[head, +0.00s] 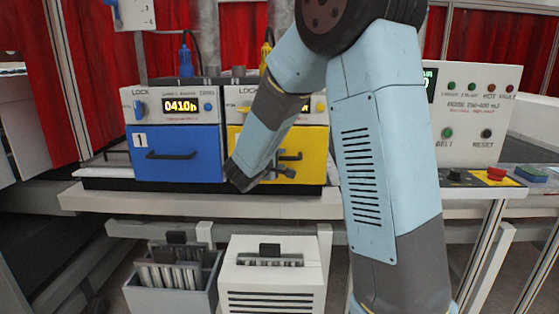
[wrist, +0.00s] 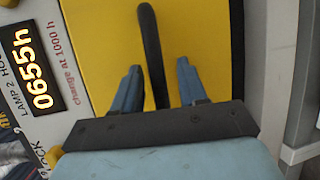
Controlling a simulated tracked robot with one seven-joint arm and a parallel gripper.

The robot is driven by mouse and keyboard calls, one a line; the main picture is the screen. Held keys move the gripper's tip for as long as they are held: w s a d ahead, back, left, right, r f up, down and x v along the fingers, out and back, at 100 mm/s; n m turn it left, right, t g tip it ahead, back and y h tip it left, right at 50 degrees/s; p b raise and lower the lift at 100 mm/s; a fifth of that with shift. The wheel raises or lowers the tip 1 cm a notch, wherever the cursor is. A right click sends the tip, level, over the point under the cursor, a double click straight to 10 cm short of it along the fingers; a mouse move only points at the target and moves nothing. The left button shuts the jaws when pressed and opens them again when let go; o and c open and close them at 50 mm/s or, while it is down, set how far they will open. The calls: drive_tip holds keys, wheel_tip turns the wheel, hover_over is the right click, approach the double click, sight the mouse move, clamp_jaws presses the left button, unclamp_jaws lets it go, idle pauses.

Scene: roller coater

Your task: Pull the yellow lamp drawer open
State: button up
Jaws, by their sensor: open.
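The yellow lamp drawer (head: 312,150) sits in the right half of the lamp unit, its front flush with the housing as far as I can see. My arm covers part of it in the head view. The yellow front also fills the middle of the wrist view (wrist: 100,40). Its dark bar handle (wrist: 151,50) stands between the two blue fingers of my gripper (wrist: 156,85). The fingers are open, with a gap showing on both sides of the handle. My gripper also shows in front of the drawer in the head view (head: 288,164).
The blue drawer (head: 180,170) with its black handle is to the left. Above it is a panel reading 0410h (head: 180,106). A panel with buttons (head: 470,110) stands at the right. A grey bin (head: 175,290) and a white box (head: 272,272) are below the bench.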

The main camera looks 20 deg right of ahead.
drive_tip(key=shift+c, duration=0.4)
clamp_jaws()
